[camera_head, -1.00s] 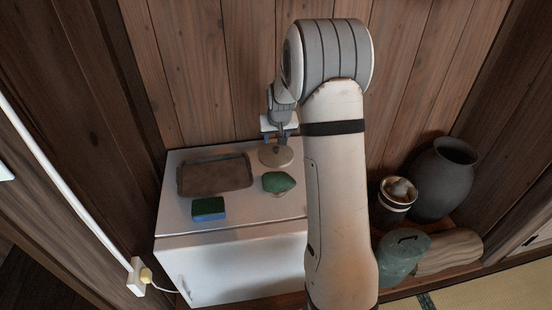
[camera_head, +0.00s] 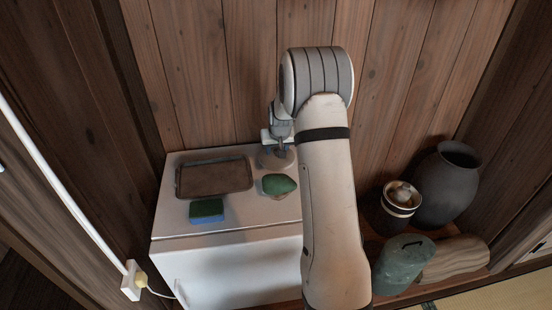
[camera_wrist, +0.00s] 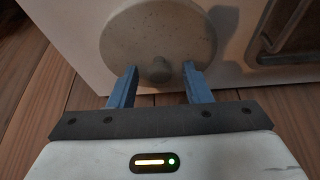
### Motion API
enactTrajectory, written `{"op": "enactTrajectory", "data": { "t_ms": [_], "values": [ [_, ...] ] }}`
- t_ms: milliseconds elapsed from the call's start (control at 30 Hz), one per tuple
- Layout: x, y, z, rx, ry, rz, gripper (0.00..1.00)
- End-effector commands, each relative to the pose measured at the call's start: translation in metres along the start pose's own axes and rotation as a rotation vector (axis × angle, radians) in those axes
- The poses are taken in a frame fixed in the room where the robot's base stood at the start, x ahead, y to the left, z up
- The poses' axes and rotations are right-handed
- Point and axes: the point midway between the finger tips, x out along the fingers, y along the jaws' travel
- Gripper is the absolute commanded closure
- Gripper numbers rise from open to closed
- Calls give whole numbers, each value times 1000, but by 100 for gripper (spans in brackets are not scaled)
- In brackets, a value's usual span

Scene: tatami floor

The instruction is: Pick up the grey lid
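The grey lid (camera_wrist: 150,35) is a round, speckled disc with a small knob (camera_wrist: 161,70) near its middle. In the head view the lid (camera_head: 268,160) lies on the white cabinet top, right of the brown tray, and my gripper partly covers it. In the wrist view my gripper (camera_wrist: 159,78) is open. Its two blue fingers stand apart, one on each side of the knob, with gaps on both sides. The tips overlap the lid's near part in the picture. I cannot tell whether they touch it.
A brown tray (camera_head: 215,193), a green-and-blue sponge (camera_head: 207,211) and a green lump (camera_head: 279,185) share the white cabinet top (camera_head: 245,213). A wooden wall stands close behind. A dark vase (camera_head: 447,190), a striped jar (camera_head: 397,200) and a green container (camera_head: 402,265) stand to the right.

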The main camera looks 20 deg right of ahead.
Motion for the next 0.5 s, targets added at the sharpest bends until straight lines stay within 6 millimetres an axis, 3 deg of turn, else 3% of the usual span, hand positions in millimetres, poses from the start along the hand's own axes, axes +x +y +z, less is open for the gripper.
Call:
{"op": "enactTrajectory", "data": {
  "t_ms": [500],
  "values": [
    [0,1,0,1,-1,0,99]
  ]
}}
